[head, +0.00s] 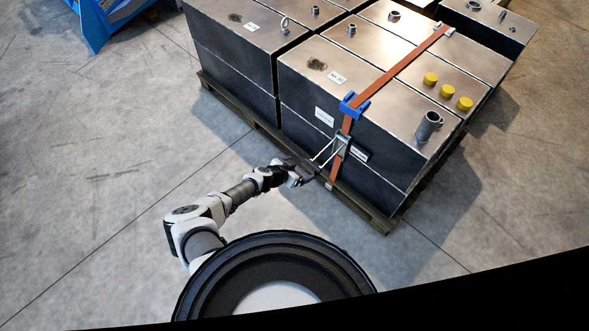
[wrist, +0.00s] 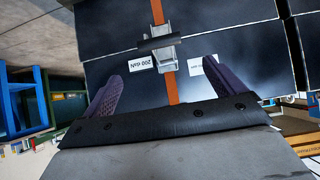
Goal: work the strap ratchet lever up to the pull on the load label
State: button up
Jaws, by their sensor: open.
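An orange strap (head: 384,78) runs over the grey steel tanks and down their front face. The strap ratchet (head: 341,145) sits on that face, with its lever jutting out toward my gripper (head: 308,179). In the wrist view, the ratchet (wrist: 158,50) with its dark handle bar lies ahead of and between my fingers. A white load label (wrist: 140,65), its print upside down and seeming to read 200 daN, is left of the strap. Another white label (wrist: 199,65) is right of it. My gripper (wrist: 164,75) is open and empty, apart from the lever.
The tanks stand on a wooden pallet (head: 385,224) whose edge juts out below the ratchet. A blue corner protector (head: 353,105) holds the strap at the top edge. Yellow caps (head: 447,91) and a pipe stub (head: 428,126) stand on top.

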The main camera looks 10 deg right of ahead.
jog(key=shift+v, duration=1.05)
